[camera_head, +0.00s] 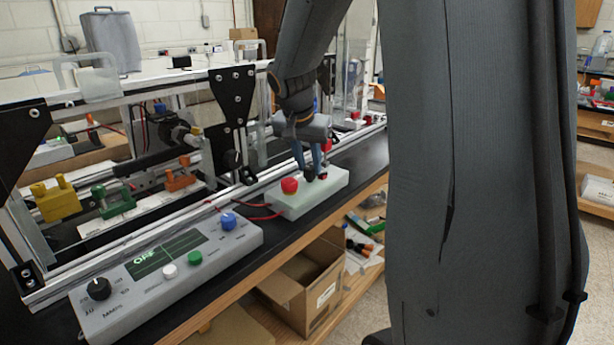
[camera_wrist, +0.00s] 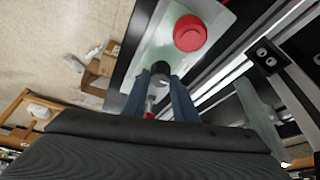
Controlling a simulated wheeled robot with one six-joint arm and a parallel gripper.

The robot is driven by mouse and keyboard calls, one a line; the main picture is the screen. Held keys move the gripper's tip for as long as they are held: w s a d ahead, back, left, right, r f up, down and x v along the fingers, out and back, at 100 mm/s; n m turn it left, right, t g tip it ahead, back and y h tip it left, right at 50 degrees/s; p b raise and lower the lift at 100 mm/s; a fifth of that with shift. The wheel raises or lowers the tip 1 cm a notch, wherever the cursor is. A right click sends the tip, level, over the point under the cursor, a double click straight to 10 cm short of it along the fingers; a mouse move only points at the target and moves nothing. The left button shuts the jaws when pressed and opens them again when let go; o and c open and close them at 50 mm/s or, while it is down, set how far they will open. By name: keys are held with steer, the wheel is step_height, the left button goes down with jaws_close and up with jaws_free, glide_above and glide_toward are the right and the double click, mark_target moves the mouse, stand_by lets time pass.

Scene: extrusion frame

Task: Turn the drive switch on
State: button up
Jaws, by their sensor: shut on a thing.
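A pale box (camera_head: 331,184) lies on the black bench top and carries a red mushroom button (camera_head: 290,185) and a black knob, which I take to be the drive switch. In the wrist view, the knob (camera_wrist: 160,72) sits between the fingertips of my gripper (camera_wrist: 159,80), with the red button (camera_wrist: 189,33) beyond it. My gripper (camera_head: 311,172) points down onto the box and is shut on the knob. Its fingers hide most of the knob in the head view. The grey control panel (camera_head: 232,246) shows a green "OFF" on its display (camera_head: 166,254).
The panel has black (camera_head: 99,289), white, green and blue (camera_head: 228,221) controls. An aluminium frame with black brackets (camera_head: 232,95) stands behind the box. Red wires (camera_head: 262,211) run beside it. An open cardboard box (camera_head: 312,292) is below the bench edge.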

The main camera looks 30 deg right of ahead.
steer(key=m+b, duration=0.1)
steer(key=m+g+b, duration=0.1)
steer(key=m, duration=0.1)
steer(key=m+b, duration=0.1)
steer(key=shift+w+a+m+g+h+b, duration=0.1)
steer(key=shift+w+m+g+h+b, duration=0.2)
steer(key=shift+h+b, duration=0.1)
steer(key=m+g+b, duration=0.1)
steer(key=m+g, duration=0.1)
steer(key=m, duration=0.3)
steer(key=shift+m, duration=0.3)
steer(key=o, duration=1)
steer(key=shift+o, duration=0.2)
steer(key=shift+r, duration=0.1)
steer(key=v, duration=0.7)
steer(key=shift+r+b, duration=0.3)
steer(key=shift+b, duration=0.15)
steer(key=shift+w+a, duration=0.1)
steer(key=shift+a, duration=0.05)
